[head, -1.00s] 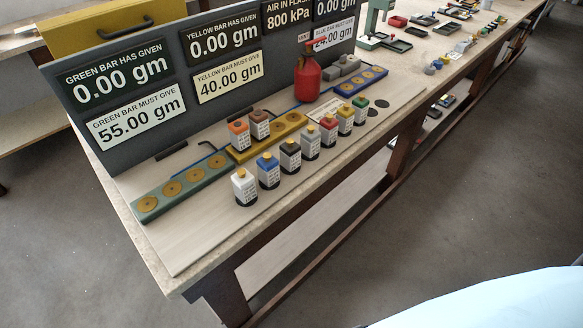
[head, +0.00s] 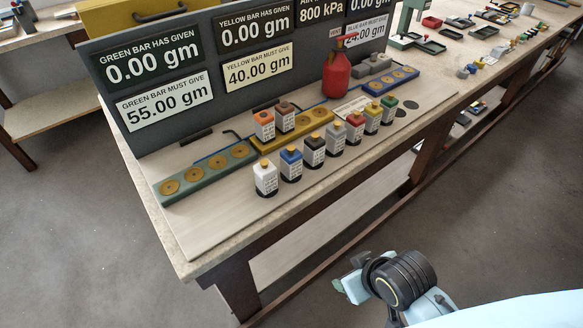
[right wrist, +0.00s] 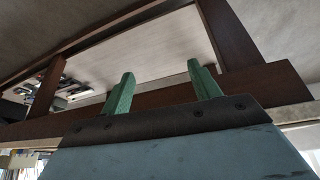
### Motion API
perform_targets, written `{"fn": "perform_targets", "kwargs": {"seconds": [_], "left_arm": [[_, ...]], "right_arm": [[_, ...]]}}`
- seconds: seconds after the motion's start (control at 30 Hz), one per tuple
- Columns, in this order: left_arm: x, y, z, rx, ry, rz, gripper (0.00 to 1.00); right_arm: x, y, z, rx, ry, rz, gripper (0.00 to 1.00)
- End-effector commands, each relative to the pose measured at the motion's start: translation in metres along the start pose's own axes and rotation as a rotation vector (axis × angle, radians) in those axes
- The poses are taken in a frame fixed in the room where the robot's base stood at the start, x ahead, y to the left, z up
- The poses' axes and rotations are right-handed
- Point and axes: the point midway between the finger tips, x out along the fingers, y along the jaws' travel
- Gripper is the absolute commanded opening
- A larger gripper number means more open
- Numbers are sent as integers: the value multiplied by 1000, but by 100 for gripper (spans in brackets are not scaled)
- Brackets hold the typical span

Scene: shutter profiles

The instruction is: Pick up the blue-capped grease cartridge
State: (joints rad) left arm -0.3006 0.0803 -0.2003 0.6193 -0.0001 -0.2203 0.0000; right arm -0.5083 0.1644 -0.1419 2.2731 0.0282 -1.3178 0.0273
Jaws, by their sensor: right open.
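The blue-capped grease cartridge (head: 291,164) stands upright in the front row on the bench board, second from the left, between the white-capped cartridge (head: 265,178) and the black-capped one (head: 314,151). Its body has a white label and a yellow tip on top. My right arm shows at the bottom right of the head view, well below and in front of the bench; its fingers are not clear there. In the right wrist view my right gripper (right wrist: 163,88) has its two green fingers apart with nothing between them. My left gripper is not in view.
Grey, red, yellow and green cartridges continue the row to the right. Orange and brown ones stand behind by the yellow bar (head: 300,128). A green bar (head: 205,170) lies left, a red flask (head: 336,75) behind. The bench's front edge (head: 330,198) lies between my arm and the row.

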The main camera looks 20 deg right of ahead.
Motion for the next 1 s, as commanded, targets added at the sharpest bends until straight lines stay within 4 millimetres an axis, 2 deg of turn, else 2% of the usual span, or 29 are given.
{"fn": "perform_targets", "kwargs": {"seconds": [0.03,0.1,0.2,0.4,0.5,0.7,1.0], "left_arm": [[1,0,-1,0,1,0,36],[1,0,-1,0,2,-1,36],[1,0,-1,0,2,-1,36],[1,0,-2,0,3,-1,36],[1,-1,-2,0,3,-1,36],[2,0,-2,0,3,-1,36],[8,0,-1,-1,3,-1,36]], "right_arm": [[-15,5,-32,-19,112,0,62],[-23,7,-65,-32,237,-12,62],[-30,8,-102,-48,384,-35,62],[-45,11,-163,-73,640,-89,62],[-53,13,-186,-81,743,-118,62],[-60,14,-210,-85,841,-149,62],[-26,5,-248,-85,846,-150,62]]}}
